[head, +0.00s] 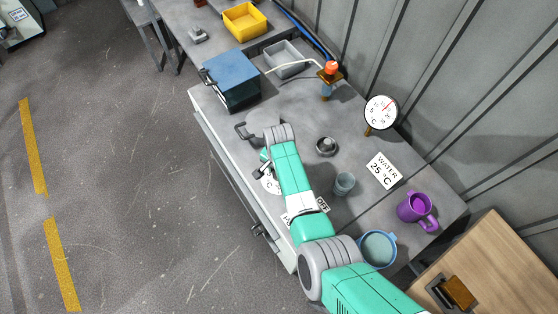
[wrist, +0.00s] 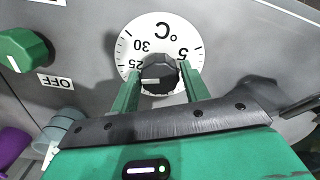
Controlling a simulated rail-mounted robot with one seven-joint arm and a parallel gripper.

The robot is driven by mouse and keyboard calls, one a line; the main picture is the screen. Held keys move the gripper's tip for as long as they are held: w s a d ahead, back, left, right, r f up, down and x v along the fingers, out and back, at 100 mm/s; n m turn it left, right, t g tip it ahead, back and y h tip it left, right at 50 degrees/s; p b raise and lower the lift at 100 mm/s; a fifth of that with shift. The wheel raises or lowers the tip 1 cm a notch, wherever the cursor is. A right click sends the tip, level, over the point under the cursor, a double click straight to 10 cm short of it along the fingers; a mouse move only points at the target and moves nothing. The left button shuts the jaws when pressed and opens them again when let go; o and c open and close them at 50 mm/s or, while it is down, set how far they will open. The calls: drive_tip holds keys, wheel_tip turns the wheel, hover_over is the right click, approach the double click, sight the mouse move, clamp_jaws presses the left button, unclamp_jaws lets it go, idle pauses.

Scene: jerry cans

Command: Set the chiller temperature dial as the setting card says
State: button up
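The chiller temperature dial is a dark knob (wrist: 158,76) on a round white scale (wrist: 165,32) marked °C. The scale shows upside down in the wrist view. The knob's white mark points left, near the 25 mark. My gripper (wrist: 160,84) has one green finger close against each side of the knob and appears shut on it. In the head view my arm hides the knob and part of the scale (head: 269,185). The setting card (head: 382,170) reads WATER 25 °C and lies on the bench to the right.
A green knob (wrist: 24,50) with an OFF label sits beside the dial. A round gauge (head: 381,112) stands at the back. A grey cup (head: 344,184), purple mug (head: 416,208), blue pot (head: 379,249) and blue box (head: 231,82) stand on the bench. The floor at left is clear.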

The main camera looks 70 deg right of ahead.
drive_tip(key=shift+o, duration=1.1)
drive_tip(key=shift+r, duration=0.1)
wheel_tip(320, 180, up, 8)
drive_tip(key=shift+f+p, duration=0.15)
drive_tip(key=shift+p, duration=0.8)
